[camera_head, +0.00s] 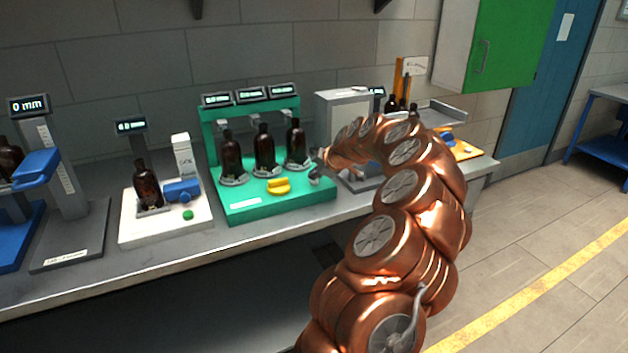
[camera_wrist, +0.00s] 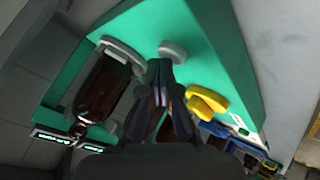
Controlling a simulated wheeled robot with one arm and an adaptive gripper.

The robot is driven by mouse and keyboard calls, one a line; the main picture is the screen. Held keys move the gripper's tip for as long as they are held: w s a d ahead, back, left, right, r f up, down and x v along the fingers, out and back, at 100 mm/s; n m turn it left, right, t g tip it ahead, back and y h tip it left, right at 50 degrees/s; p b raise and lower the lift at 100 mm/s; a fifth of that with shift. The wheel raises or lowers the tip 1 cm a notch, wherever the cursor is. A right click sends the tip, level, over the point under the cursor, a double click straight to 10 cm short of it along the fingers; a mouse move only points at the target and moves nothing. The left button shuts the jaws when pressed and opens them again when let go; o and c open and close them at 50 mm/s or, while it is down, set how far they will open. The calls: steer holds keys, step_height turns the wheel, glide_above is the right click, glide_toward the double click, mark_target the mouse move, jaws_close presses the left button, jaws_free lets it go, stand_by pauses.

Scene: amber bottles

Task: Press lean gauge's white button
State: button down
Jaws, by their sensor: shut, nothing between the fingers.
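No lean gauge label is readable, and I cannot make out a white button. An orange upright with a pale dial plate (camera_head: 415,66) stands at the bench's back right, partly behind my arm. My gripper (camera_head: 316,172) is at the right side of the green three-bottle station (camera_head: 280,208). In the wrist view its fingers (camera_wrist: 158,72) are together and empty above the green base (camera_wrist: 215,65). A dark amber bottle (camera_wrist: 100,90) is left of them, a grey rounded piece (camera_wrist: 172,50) just beyond their tips, and a yellow handle (camera_wrist: 207,102) to the right.
A white station (camera_head: 165,222) with a bottle, blue clamp and green button (camera_head: 188,215) stands left of the green one. A grey station (camera_head: 70,240) is farther left. A grey box (camera_head: 342,115) stands behind my arm. Floor at right is clear.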

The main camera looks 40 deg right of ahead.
steer(key=shift+r, duration=0.1)
steer(key=shift+r+b, duration=0.4)
steer(key=shift+r, duration=0.35)
steer(key=shift+r, duration=2.5)
